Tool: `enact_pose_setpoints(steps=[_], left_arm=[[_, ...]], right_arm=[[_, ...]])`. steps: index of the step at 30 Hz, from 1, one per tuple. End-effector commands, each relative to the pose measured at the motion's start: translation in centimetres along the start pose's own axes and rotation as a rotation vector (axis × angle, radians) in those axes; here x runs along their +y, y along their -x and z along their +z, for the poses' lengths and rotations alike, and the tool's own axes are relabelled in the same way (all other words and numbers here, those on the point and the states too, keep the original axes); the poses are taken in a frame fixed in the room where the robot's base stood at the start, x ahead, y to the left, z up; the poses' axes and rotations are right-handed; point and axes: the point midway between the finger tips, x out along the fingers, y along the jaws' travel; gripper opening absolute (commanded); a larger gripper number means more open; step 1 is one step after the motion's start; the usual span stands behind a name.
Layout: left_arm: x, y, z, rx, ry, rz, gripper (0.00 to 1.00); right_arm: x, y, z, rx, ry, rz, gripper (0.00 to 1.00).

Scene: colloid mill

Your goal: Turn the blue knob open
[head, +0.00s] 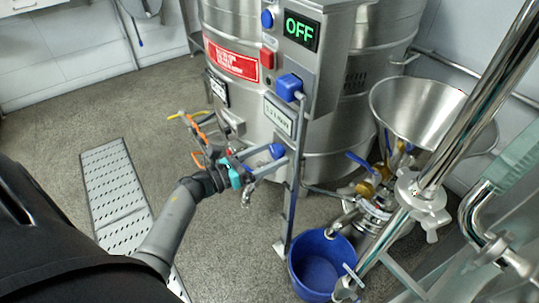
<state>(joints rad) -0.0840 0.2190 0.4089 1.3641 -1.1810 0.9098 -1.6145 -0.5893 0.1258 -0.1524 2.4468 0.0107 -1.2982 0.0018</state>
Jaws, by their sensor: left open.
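A blue knob (277,151) sits low in front of the steel tank, beside the upright metal post. My left gripper (266,161) reaches in from the left, with its open fingers pointing right at this knob. The fingertips are close around or beside it; I cannot tell whether they touch. A larger blue knob (289,87) is on the control post higher up, apart from the gripper. My right gripper is not in view.
The control box shows a green OFF display (301,30) and a blue button (267,18). A blue bucket (322,262) stands on the floor below, near a steel funnel (420,110) and pipes at right. A perforated floor plate (115,185) lies left; the floor around it is clear.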

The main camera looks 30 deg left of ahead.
Motion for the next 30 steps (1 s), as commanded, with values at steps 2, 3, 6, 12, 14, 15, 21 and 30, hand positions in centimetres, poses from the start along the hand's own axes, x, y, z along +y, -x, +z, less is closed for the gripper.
enact_pose_setpoints(steps=[2,3,6,12,14,15,21,30], left_arm=[[-0.02,0.01,-0.01,0.0,0.0,0.0,0.88],[-0.02,0.01,-0.01,0.0,0.0,0.0,0.83],[-0.02,0.02,-0.01,0.0,0.001,0.0,0.72],[-0.02,0.04,-0.01,0.0,0.0,-0.001,0.5],[-0.03,0.04,-0.01,0.0,0.0,-0.001,0.43],[-0.03,0.04,-0.01,0.0,0.0,-0.001,0.39],[-0.03,0.05,-0.02,0.0,0.0,-0.001,0.16],[-0.04,0.06,-0.02,0.0,0.01,-0.002,0.03]], right_arm=[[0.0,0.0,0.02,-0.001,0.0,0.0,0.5],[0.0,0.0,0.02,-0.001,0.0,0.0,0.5],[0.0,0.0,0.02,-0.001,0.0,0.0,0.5],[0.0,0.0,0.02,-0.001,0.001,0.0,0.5],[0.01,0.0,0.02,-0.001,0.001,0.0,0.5],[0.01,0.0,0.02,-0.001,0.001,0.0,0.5],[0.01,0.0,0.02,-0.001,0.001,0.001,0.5],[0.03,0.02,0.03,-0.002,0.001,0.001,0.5]])
